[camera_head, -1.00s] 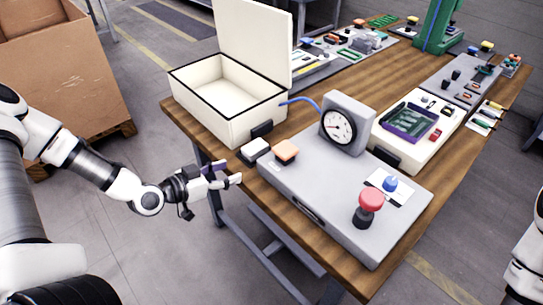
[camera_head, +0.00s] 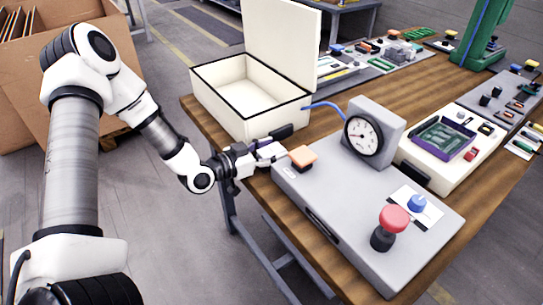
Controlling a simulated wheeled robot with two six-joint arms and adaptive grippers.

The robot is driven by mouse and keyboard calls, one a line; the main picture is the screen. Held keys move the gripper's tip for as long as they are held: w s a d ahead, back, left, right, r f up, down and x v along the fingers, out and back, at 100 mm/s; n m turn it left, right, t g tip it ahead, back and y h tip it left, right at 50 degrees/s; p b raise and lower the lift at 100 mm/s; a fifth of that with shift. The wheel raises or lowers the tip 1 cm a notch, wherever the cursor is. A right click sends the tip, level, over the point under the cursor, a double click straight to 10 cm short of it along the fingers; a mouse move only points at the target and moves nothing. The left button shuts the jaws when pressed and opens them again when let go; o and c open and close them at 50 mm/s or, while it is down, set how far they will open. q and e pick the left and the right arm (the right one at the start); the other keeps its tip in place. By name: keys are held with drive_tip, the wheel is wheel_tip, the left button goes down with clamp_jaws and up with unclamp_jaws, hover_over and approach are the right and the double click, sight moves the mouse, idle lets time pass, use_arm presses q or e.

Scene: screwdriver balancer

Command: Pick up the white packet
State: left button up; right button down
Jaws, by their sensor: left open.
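The white packet (camera_head: 270,149) is a small pale block near the table's front left edge, between the cream case and the grey gauge box. In the head view my left gripper (camera_head: 266,154) is at it, with its open fingers reaching in from the left. The fingers cover much of the packet, and I cannot tell whether they touch it. My right gripper is not in view.
The open cream case (camera_head: 222,92) stands just behind the gripper. A cardboard box (camera_head: 25,120) stands at left.

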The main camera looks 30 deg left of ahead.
use_arm(q)
drive_tip(key=shift+a, duration=0.1)
drive_tip(key=shift+c, duration=0.3)
drive_tip(key=c, duration=0.9)
drive_tip(key=shift+o, duration=0.2)
